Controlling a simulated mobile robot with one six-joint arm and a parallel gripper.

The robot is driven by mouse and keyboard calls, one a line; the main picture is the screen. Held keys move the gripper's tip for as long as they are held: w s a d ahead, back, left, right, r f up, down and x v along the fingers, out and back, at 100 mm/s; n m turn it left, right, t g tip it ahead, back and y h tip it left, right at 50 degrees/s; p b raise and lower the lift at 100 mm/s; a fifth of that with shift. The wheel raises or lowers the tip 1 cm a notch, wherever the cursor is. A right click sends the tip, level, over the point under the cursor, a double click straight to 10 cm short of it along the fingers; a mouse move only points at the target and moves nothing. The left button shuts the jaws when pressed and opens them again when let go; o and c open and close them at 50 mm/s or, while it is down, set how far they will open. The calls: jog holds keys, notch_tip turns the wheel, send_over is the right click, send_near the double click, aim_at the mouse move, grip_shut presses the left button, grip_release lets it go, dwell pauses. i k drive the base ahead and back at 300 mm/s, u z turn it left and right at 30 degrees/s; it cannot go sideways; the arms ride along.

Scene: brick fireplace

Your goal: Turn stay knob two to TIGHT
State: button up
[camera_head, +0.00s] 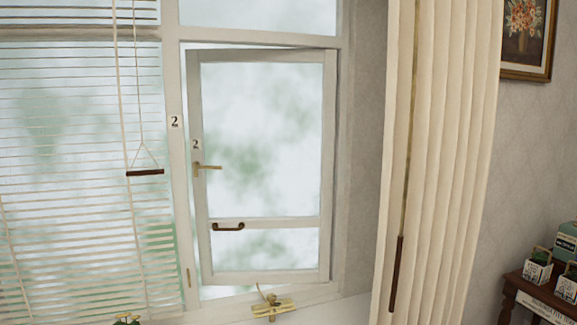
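A white casement window (190,120) marked "2" stands ajar in its frame, its left edge swung out of line with the frame. A brass fitting (272,308) sits on the sill below it, with a thin arm rising toward the sash. This looks like the stay with its knob, but it is too small to read any TIGHT marking or the knob's position. A brass lever handle (207,167) is on the sash's left side and a dark pull handle (228,227) is on its lower rail. My gripper is not in view.
White blinds (75,170) with cords and a dark cord bar (145,172) cover the left window. A long cream curtain (440,150) with a dark rod (396,273) hangs on the right. A small dark table (545,293) holds potted plants. Another small fitting (127,319) is cut off below.

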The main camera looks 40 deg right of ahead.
aim_at(272, 297)
jog(key=z, duration=0.8)
jog(key=k, duration=0.95)
jog(key=i, duration=0.7)
jog(key=z, duration=0.05)
